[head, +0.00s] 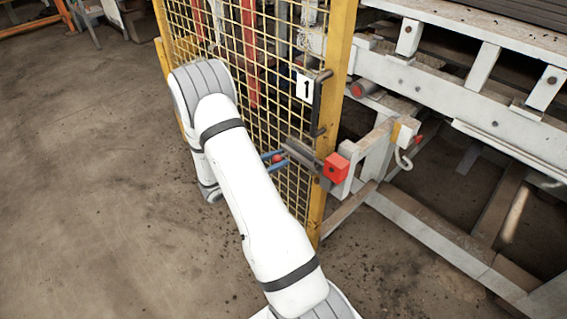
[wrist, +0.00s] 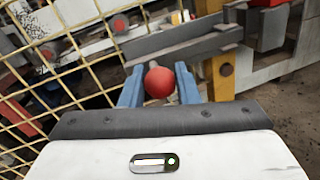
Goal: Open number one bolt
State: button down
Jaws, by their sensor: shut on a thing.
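The number one bolt is a grey metal slide on the yellow mesh gate, below the white sign with a black 1 (head: 306,87). Its red ball knob (wrist: 160,82) sits between the blue fingers of my gripper (wrist: 160,88) in the wrist view. My gripper (head: 276,161) is shut on the knob; in the head view the knob shows as a small red dot between the fingers. The grey bolt bar (wrist: 185,46) lies just beyond the knob. A red block (head: 336,167) is on the post side, at the right end of the bolt.
The yellow mesh gate (head: 285,40) and yellow post (head: 335,60) stand close to my arm. A dark vertical handle (head: 318,100) is above the bolt. A pale steel frame (head: 450,85) fills the right. Open concrete floor (head: 80,180) lies left.

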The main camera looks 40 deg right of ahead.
jog(key=c, duration=1.4)
grip_release()
jog(key=shift+d, duration=0.1)
jog(key=shift+o, duration=1.3)
jog(key=a, duration=0.8)
jog(key=shift+w, duration=0.2)
